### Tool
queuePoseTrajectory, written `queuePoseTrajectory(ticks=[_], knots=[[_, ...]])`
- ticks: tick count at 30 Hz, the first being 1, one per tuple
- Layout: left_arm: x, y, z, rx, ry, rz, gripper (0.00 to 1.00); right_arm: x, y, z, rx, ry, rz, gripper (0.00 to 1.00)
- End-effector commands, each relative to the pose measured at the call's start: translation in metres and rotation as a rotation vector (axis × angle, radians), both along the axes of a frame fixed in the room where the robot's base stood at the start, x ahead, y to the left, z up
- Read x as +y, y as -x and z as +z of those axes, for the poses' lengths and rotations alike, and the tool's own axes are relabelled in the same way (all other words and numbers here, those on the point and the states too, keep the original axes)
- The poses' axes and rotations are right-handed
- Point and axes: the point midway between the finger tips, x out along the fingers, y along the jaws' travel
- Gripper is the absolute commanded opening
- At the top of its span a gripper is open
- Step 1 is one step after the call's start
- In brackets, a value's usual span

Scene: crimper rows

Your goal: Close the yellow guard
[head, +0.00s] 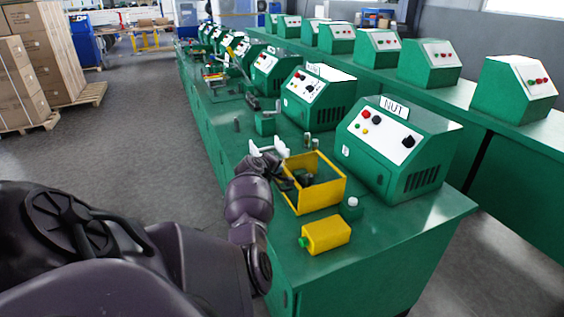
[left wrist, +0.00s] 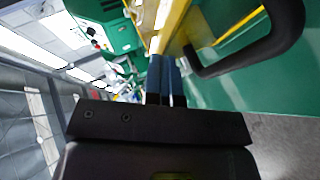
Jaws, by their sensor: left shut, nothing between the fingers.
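The yellow guard (head: 322,198) is a box-like frame on the green bench, beside the nearest NUT control box. Its inside, with dark machine parts, is visible from above. In the left wrist view a yellow edge of it (left wrist: 172,25) crosses the top, and a black curved handle (left wrist: 285,42) stands out from the yellow part. My left gripper (head: 287,184) is at the guard's left side. Its blue fingers (left wrist: 165,78) are shut and empty, beside the handle's left end; I cannot tell whether they touch it. My right gripper is not in view.
The NUT control box (head: 385,140) stands right of the guard. More green machines line the bench behind. Floor (head: 130,135) on the left is clear.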

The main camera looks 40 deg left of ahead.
Motion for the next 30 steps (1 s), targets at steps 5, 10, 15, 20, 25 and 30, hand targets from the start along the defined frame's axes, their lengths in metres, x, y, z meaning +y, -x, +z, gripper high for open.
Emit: queuePoseTrajectory(ticks=[5, 10, 15, 20, 25, 30], knots=[[0.003, 0.009, -0.02, 0.008, 0.0, -0.002, 0.0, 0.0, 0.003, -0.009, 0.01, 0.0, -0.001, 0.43], [0.005, 0.012, -0.027, 0.006, 0.0, -0.001, 0.0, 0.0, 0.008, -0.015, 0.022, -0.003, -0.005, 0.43], [0.005, 0.014, -0.031, 0.008, 0.001, -0.001, 0.0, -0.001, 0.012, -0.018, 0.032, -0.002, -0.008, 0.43], [0.005, 0.015, -0.033, 0.011, 0.002, -0.001, 0.0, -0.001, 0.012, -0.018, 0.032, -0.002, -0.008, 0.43], [0.005, 0.016, -0.035, 0.014, 0.003, -0.001, 0.0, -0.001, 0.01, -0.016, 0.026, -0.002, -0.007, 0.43], [0.004, 0.016, -0.036, 0.016, 0.005, -0.001, 0.0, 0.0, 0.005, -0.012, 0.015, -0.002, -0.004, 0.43]])
